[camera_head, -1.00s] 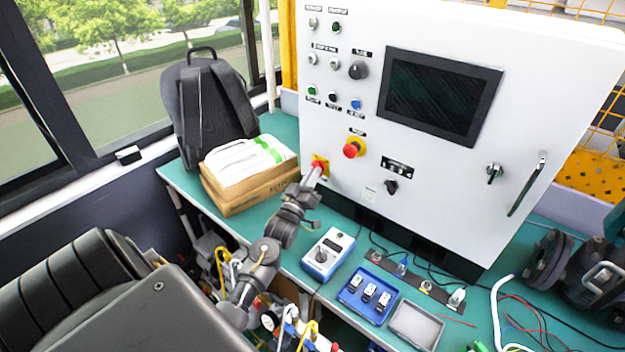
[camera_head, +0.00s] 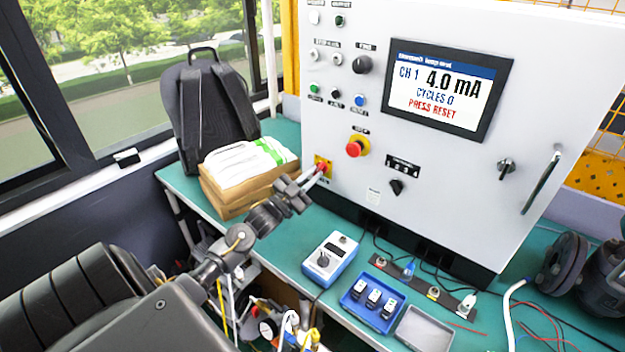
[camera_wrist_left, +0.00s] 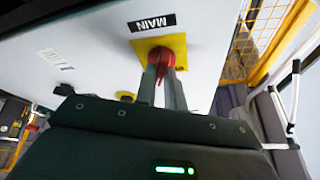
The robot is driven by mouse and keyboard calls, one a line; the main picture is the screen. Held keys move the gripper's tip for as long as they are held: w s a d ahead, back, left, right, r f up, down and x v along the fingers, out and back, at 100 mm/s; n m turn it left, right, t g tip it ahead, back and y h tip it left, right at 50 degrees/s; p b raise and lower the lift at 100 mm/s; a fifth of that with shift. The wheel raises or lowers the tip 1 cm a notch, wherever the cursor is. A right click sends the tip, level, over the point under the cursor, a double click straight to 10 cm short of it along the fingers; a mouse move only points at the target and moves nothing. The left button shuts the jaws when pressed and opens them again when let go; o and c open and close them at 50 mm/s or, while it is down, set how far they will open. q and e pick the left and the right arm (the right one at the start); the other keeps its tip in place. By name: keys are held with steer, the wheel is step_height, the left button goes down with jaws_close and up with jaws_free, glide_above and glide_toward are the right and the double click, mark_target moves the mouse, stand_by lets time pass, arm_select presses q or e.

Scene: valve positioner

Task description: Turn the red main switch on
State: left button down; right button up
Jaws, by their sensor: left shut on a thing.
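The red main switch (camera_wrist_left: 160,57) sits on a yellow plate under a MAIN label on the white cabinet (camera_head: 425,215). In the head view the yellow plate and switch (camera_head: 323,166) are at the cabinet's lower left. My left gripper (camera_wrist_left: 163,82) is at the switch, its two fingers closed around the red handle. In the head view my left gripper (camera_head: 317,172) reaches up to it from the left and partly hides it. The cabinet screen (camera_head: 445,88) is lit and reads CH 1, 4.0 mA, CYCLES 0, PRESS RESET. My right gripper is not in view.
A red emergency button (camera_head: 355,148) is right of the switch. A blue meter (camera_head: 330,258), a blue tray (camera_head: 374,301) and a grey tray (camera_head: 423,330) lie on the green bench.

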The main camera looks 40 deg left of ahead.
arm_select(q)
steer(key=shift+a+m+g+h, duration=0.1)
steer(key=shift+m+g+h, duration=0.35)
steer(key=shift+m, duration=0.85)
steer(key=shift+m+g+h, duration=0.25)
steer(key=shift+m+h, duration=0.3)
steer(key=shift+m, duration=0.75)
steer(key=shift+b, duration=0.3)
steer(key=c, duration=1.5)
jaws_free()
steer(key=b+v, duration=0.2)
steer(key=v, duration=0.8)
steer(key=shift+s+a, duration=0.15)
steer(key=shift+s, duration=0.2)
